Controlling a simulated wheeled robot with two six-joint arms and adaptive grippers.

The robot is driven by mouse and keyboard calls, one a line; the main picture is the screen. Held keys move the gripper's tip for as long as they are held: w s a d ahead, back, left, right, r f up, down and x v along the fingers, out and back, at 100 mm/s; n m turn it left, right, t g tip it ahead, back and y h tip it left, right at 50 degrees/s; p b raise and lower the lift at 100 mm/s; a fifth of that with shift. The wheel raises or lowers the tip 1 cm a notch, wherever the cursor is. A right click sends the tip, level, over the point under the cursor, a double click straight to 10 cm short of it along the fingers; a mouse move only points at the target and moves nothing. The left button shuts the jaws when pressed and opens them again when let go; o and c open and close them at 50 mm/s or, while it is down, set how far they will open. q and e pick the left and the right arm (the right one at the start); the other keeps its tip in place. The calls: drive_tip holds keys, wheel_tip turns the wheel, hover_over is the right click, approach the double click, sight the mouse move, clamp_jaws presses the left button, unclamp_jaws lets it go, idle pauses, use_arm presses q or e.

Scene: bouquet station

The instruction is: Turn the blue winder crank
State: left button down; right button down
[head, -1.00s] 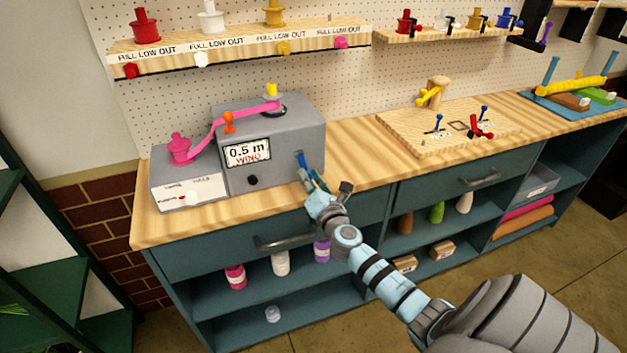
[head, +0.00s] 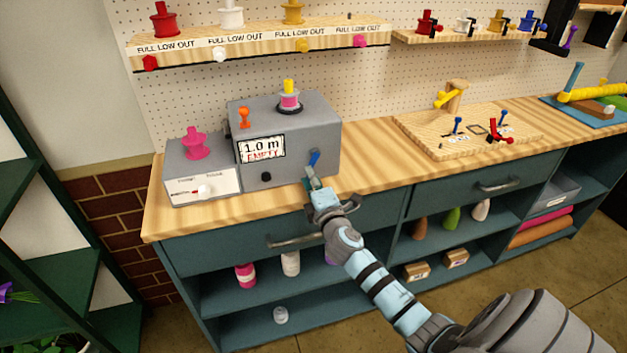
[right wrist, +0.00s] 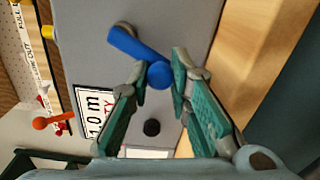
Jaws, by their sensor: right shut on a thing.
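The grey winder box (head: 222,135) stands on the wooden counter, and its display (head: 262,149) reads "1.0 m EMPTY". In the right wrist view the blue crank arm (right wrist: 133,44) slants down to a round blue knob (right wrist: 159,76). My right gripper (head: 314,180) reaches up to the crank, its fingers shut around the knob, as the right wrist view shows. A spool (head: 289,101) with pink wound on it and a yellow top sits on the box. My left gripper is not in view.
A pink spool (head: 194,143) stands on the lower grey box (head: 192,176) to the left. A wooden board (head: 468,131) with small tools lies to the right. Bare counter lies between.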

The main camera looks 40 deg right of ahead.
idle(0.4)
drive_tip(key=c, duration=1.5)
unclamp_jaws()
drive_tip(key=shift+o, duration=0.2)
drive_tip(key=v, duration=1.2)
drive_tip(key=shift+a, duration=0.1)
